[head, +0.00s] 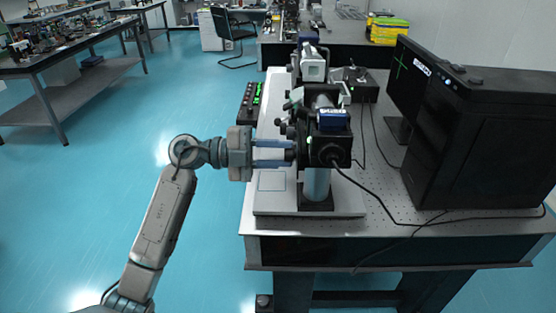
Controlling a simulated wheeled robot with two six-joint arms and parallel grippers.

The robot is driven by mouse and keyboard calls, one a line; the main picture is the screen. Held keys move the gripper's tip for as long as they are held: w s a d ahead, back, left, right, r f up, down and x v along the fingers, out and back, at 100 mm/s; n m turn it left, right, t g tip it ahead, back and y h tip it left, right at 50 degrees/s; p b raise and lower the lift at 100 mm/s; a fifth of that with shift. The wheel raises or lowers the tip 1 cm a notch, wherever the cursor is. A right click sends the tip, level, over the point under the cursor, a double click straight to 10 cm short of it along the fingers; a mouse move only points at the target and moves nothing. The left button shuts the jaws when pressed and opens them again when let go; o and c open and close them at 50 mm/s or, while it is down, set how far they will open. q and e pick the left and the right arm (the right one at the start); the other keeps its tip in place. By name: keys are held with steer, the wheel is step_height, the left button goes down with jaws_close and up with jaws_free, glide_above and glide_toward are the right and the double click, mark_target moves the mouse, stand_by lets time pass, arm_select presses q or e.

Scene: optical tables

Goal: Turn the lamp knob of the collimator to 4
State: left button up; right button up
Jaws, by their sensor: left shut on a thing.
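The collimator (328,150) is a black block-shaped instrument on a silver post, standing on a pale base at the near left end of the optical table. My right gripper is not in view.
A black computer case (480,140) and a monitor (407,85) with a green cross stand to the right. A black cable (385,200) runs across the perforated table top (400,212). A box with green digits (251,101) is behind my gripper. Open blue floor lies left.

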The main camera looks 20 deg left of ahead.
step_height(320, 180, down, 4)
steer(key=b, duration=0.4)
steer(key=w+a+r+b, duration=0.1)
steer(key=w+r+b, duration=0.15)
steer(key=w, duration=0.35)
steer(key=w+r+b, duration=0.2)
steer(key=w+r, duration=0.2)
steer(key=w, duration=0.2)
arm_select(q)
steer(key=shift+m+b, duration=2.5)
steer(key=shift+m, duration=5.2)
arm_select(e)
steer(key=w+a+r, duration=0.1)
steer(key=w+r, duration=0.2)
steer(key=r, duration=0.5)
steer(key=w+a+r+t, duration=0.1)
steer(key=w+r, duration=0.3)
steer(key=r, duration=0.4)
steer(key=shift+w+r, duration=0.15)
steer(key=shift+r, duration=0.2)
arm_select(q)
steer(key=o, duration=1)
steer(key=shift+a, duration=0.1)
